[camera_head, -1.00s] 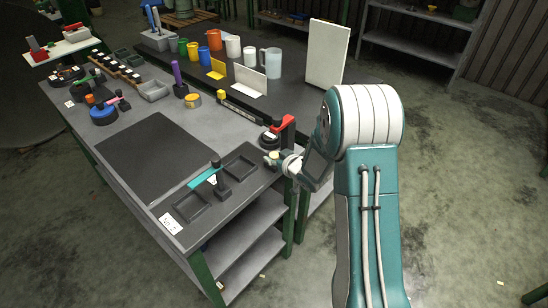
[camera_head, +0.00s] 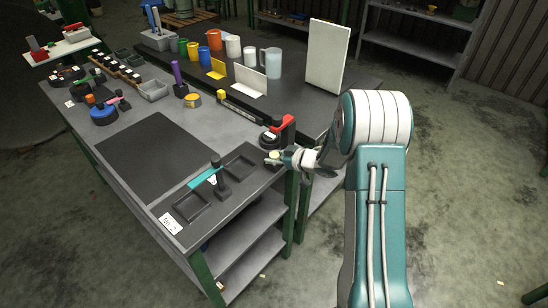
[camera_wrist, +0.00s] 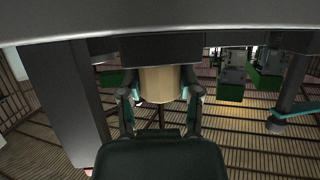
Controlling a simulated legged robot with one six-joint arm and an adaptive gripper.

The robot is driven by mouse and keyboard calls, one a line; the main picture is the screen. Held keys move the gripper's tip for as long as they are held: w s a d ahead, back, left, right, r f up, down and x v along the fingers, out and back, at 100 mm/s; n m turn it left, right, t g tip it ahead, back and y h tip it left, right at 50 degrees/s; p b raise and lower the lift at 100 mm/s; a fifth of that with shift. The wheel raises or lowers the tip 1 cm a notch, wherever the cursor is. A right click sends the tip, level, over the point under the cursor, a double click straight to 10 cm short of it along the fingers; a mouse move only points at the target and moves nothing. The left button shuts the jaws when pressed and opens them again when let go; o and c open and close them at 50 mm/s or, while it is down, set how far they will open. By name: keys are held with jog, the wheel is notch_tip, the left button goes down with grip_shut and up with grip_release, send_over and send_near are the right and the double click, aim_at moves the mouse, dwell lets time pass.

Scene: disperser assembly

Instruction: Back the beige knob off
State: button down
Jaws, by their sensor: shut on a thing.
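The beige knob (camera_wrist: 159,83) fills the space between the two fingers of my gripper (camera_wrist: 160,100) in the wrist view, with a finger on each side of it. In the head view the knob (camera_head: 273,157) is a small pale spot at the tip of my gripper (camera_head: 283,157), low at the table's right edge. It sits by the base of the black device with a red top (camera_head: 284,124). How the knob joins the device is too small to tell. Its far side is hidden in the wrist view.
A teal-handled device (camera_head: 207,177) stands left of my gripper, between two dark trays (camera_head: 240,166). A dark mat (camera_head: 155,155) covers the middle of the table (camera_head: 228,122). Mugs, cups and a white board (camera_head: 326,55) stand behind. Open floor lies to the right.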

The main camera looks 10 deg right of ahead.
jog(key=shift+c, duration=1.3)
grip_release()
jog(key=shift+w, duration=0.1)
jog(key=v, duration=1.2)
jog(key=shift+f, duration=0.15)
